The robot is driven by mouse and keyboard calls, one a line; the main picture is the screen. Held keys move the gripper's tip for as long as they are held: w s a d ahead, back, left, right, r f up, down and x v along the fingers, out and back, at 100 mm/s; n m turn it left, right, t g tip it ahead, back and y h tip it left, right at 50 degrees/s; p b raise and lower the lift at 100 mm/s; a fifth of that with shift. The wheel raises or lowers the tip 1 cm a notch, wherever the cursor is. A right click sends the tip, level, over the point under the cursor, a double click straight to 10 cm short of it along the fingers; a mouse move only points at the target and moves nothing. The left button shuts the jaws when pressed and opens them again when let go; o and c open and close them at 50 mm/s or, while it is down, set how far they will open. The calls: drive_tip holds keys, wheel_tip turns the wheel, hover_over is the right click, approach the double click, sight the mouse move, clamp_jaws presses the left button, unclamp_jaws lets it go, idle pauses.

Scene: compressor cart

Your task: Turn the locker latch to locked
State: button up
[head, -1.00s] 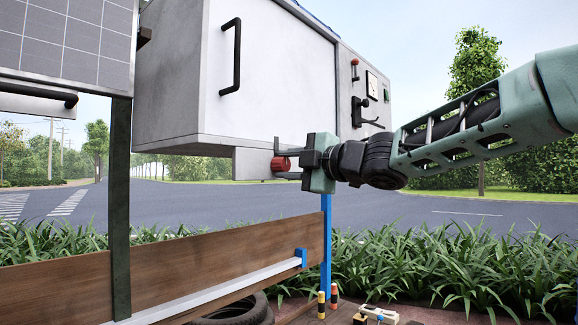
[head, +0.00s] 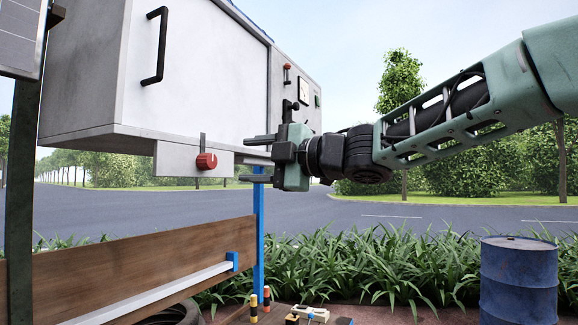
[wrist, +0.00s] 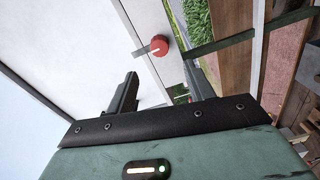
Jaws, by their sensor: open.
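The latch is a round red knob (head: 206,161) with a pale mark on its face. It sits on a small grey plate (head: 175,160) under the locker door (head: 200,70), and a short grey bar stands upright just above it. In the wrist view the red knob (wrist: 159,46) shows ahead of the fingers with a pale pointer at its side. My gripper (head: 243,160) is open and empty to the right of the knob. Its fingertips point at the knob, with a clear gap between. In the wrist view my gripper's fingers (wrist: 163,82) stand apart, with nothing between them.
A black door handle (head: 155,46) is above left. A control panel (head: 297,85) with a red-topped lever (head: 287,70) and a black handle is behind my gripper. A blue post (head: 258,230) and wooden board (head: 130,265) are below. A blue barrel (head: 518,280) stands right.

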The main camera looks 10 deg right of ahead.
drive_tip(key=b+v, duration=0.1)
drive_tip(key=v, duration=0.6)
drive_tip(key=shift+s+d, duration=0.2)
drive_tip(key=shift+d, duration=0.05)
drive_tip(key=shift+f, duration=0.1)
drive_tip(key=s+a+f+m+g+h, duration=0.1)
drive_tip(key=s+f+m+h, duration=0.35)
drive_tip(key=f, duration=0.85)
drive_tip(key=s+f+m+h, duration=0.1)
drive_tip(key=f+m+h, duration=0.4)
drive_tip(key=f+m, duration=0.6)
drive_tip(key=s+d+f+m+g+h, duration=0.1)
drive_tip(key=s+f+g+h, duration=0.1)
drive_tip(key=s+f+g, duration=0.3)
drive_tip(key=s+d+f+m+g+h, duration=0.2)
drive_tip(key=s+f+g, duration=0.3)
drive_tip(key=s+f, duration=0.7)
drive_tip(key=s, duration=0.6)
drive_tip(key=shift+d, duration=0.3)
